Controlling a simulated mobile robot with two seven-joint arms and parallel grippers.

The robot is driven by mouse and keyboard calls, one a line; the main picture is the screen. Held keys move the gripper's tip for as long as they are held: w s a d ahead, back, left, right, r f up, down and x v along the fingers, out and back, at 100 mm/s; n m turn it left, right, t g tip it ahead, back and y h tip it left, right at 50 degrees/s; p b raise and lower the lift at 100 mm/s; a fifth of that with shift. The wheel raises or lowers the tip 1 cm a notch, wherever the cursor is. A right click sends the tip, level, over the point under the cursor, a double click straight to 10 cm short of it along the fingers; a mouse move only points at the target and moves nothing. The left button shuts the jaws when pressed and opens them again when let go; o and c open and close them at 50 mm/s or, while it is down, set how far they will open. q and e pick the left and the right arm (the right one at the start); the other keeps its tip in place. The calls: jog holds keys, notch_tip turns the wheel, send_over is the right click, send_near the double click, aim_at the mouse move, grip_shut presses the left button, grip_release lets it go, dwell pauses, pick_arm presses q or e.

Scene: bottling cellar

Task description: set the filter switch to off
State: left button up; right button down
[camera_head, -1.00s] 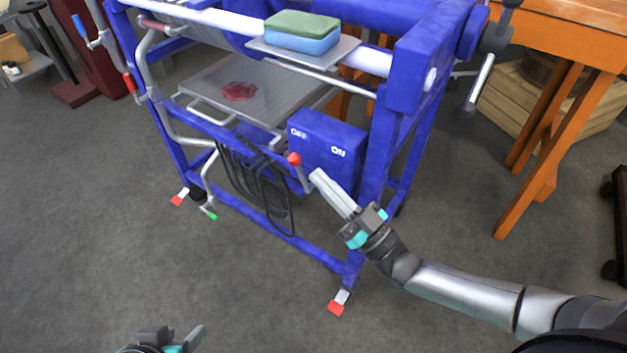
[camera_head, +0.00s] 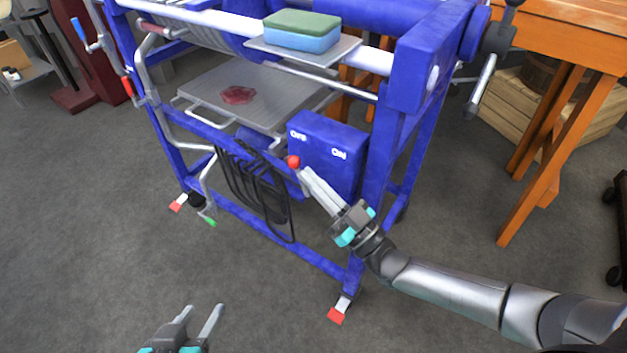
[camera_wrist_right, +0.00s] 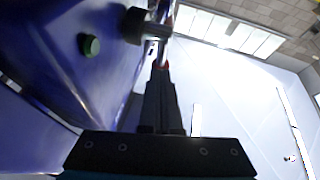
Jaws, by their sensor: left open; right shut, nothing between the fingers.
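The filter switch box (camera_head: 325,172) is blue, with OFF at its upper left and ON at its right. A lever with a red knob (camera_head: 293,161) stands at its front; the knob appears below the word OFF, and the lower shaft is partly hidden by my fingers. My right gripper (camera_head: 306,174) is shut and empty, its fingertips right beside the lever just under the knob; I cannot tell whether they touch. In the right wrist view the shut fingers (camera_wrist_right: 161,85) reach toward a dark cylindrical part (camera_wrist_right: 140,25). My left gripper (camera_head: 203,322) is open, low in the head view.
The blue machine frame (camera_head: 280,247) surrounds the box. Black cables (camera_head: 250,190) hang left of it. A sponge (camera_head: 301,31) lies on a plate above. A grey tray (camera_head: 200,92) bears a red stain (camera_head: 238,95). An orange table (camera_head: 570,35) stands right. Floor in front is clear.

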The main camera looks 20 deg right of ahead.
jog(key=p, duration=0.2)
jog(key=g+p, duration=0.1)
jog(key=p, duration=0.1)
jog(key=shift+w+a+r+g+h+p, duration=0.25)
jog(key=shift+w+r+g+h+p, duration=0.05)
jog(key=shift+r+p, duration=0.05)
jog(key=shift+w+a+f+n+g+p, duration=0.15)
jog(key=shift+n+g+p, duration=0.2)
jog(key=shift+p, duration=0.8)
jog(key=shift+h, duration=0.3)
pick_arm(q)
jog(key=s+a+f+g+y, duration=0.2)
jog(key=s+a+f+g, duration=0.3)
jog(key=f, duration=0.4)
jog(key=shift+s+a+n+g+y, duration=0.35)
jog(key=shift+s+g, duration=0.1)
jog(key=shift+g, duration=0.15)
jog(key=shift+s+p, duration=0.1)
jog(key=shift+p, duration=0.25)
